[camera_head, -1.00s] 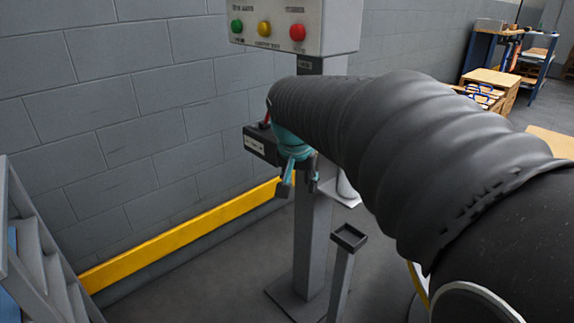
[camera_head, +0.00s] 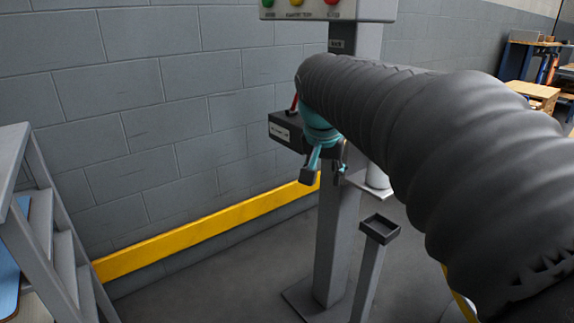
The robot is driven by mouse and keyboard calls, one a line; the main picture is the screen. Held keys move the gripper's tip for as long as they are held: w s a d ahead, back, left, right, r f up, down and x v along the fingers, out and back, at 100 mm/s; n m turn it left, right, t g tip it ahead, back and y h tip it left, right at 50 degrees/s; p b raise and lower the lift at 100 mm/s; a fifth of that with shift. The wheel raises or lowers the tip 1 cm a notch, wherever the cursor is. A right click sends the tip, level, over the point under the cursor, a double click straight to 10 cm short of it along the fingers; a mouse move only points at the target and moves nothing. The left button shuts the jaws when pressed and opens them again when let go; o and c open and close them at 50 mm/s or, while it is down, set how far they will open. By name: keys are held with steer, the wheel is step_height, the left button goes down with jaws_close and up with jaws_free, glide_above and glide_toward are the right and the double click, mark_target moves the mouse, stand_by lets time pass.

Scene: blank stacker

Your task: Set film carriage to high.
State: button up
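A dark box with a white label (camera_head: 284,133) is fixed to the grey post, and a small red lever (camera_head: 294,104) sticks up from its top. I cannot tell whether this box is the film carriage, and its label is too small to read. My gripper (camera_head: 325,174) hangs in front of the post, just right of and below the box. Its fingers point down and stand apart with nothing visible between them. My arm hides the right part of the box and some of the post.
A control panel (camera_head: 328,9) with green, yellow and red buttons tops the post (camera_head: 335,240). A small tray on a stand (camera_head: 380,229) is below right. Grey steps (camera_head: 62,250) stand at the left. A yellow rail (camera_head: 205,225) runs along the wall. Tables stand at the far right.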

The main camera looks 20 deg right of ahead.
steer(key=shift+g, duration=0.3)
steer(key=w+d, duration=0.2)
steer(key=w, duration=0.1)
steer(key=w+d, duration=0.2)
steer(key=w, duration=0.1)
steer(key=w+d, duration=0.3)
steer(key=shift+w+r, duration=0.1)
steer(key=shift+r, duration=0.1)
steer(key=shift+x, duration=0.85)
jaws_close()
